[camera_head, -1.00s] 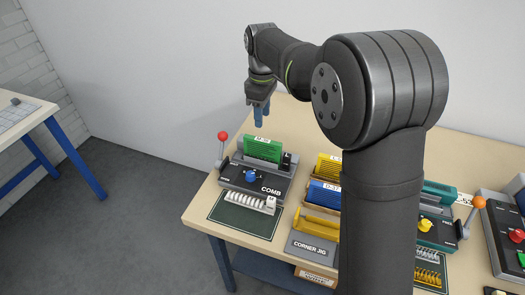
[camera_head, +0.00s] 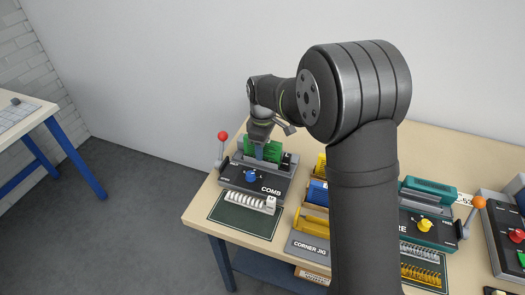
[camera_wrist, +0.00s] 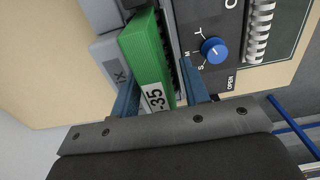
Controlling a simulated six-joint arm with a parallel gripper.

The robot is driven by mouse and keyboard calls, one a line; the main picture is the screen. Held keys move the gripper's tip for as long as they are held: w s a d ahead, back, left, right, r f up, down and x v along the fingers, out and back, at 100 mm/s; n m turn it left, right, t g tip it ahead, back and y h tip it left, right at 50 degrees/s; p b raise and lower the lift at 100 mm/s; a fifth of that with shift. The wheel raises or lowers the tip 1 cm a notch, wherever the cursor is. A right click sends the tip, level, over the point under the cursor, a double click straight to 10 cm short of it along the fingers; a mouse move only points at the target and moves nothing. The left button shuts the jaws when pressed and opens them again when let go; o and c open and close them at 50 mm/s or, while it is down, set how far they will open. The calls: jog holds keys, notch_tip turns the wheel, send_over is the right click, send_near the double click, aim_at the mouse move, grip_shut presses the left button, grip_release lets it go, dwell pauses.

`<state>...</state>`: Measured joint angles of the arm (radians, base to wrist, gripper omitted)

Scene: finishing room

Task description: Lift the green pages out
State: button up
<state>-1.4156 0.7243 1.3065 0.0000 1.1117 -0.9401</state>
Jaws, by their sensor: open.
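The green pages (camera_head: 262,146) stand upright at the back of the comb machine (camera_head: 256,181) and show large in the wrist view (camera_wrist: 146,52), with a white label ending in 35. My gripper (camera_head: 260,152) is open just above and at the pages in the head view. In the wrist view its blue fingers (camera_wrist: 160,95) lie on either side of the labelled end of the pages. I cannot tell whether either finger touches them. My gripper hides part of the pages in the head view.
A red-knobbed lever (camera_head: 222,137) stands left of the machine. The blue dial (camera_head: 250,176) and white comb spine (camera_head: 250,202) are in front. A corner jig (camera_head: 307,247), coloured blocks and a teal wire machine (camera_head: 428,222) lie to the right.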

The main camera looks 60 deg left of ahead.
jog(key=shift+c, duration=0.2)
grip_shut()
jog(key=shift+r, duration=0.1)
